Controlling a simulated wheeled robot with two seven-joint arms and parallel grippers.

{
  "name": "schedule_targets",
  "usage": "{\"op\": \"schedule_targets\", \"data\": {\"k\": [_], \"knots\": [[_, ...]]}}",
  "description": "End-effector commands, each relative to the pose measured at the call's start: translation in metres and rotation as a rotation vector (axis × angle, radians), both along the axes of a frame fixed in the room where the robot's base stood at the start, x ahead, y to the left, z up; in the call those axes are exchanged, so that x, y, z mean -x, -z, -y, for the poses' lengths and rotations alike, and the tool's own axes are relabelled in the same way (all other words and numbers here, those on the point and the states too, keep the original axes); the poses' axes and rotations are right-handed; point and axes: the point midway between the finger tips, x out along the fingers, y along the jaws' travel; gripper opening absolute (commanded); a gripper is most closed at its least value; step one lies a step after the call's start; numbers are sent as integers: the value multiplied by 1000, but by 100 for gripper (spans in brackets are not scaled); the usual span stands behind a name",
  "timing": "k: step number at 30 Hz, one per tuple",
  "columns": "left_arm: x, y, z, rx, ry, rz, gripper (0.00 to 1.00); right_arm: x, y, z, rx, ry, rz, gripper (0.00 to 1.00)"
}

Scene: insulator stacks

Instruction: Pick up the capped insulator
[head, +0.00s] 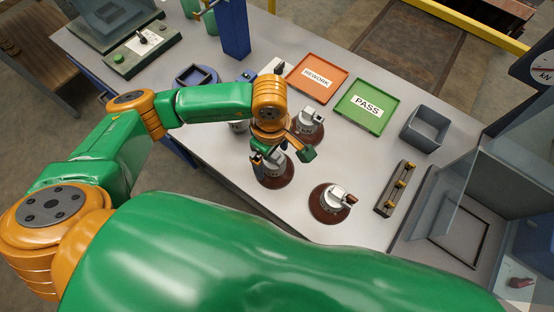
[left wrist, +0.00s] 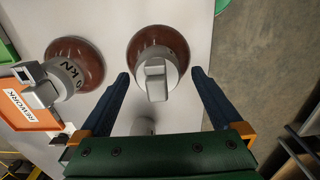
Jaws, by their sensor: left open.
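Several brown insulators with grey metal caps stand on the table. One insulator (head: 274,178) is directly below my left gripper (head: 280,157). In the left wrist view that insulator (left wrist: 155,60) shows upright between the two blue fingers of my left gripper (left wrist: 160,76), which are spread apart with a gap on each side. A second insulator (head: 310,125) stands behind it; it also shows in the left wrist view (left wrist: 80,65). A third insulator (head: 331,203) stands in front to the right. A grey part (left wrist: 143,126) is mostly hidden by my gripper. My right gripper is not in view.
An orange REWORK tray (head: 318,92) and a green PASS tray (head: 369,118) lie at the back. A grey bin (head: 426,131) and a rack with brass pieces (head: 395,190) are at the right. A blue post (head: 233,30) rises behind my left arm.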

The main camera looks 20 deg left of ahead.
Motion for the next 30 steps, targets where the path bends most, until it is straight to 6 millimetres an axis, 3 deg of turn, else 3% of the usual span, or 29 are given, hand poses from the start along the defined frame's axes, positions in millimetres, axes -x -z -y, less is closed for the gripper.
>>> {"op": "schedule_targets", "data": {"k": [4, 10, 11, 21, 30], "knots": [[0, 18, 0, 0, -1, -2, 100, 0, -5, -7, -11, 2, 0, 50], [0, 21, 0, 1, 1, 1, 100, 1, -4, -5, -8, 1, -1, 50], [0, 21, 0, 1, 1, 1, 95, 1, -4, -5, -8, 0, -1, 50], [0, 20, 0, 1, 0, 1, 3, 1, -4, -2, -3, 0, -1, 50], [-1, 19, 1, 3, 0, 2, 0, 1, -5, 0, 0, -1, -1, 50]]}}
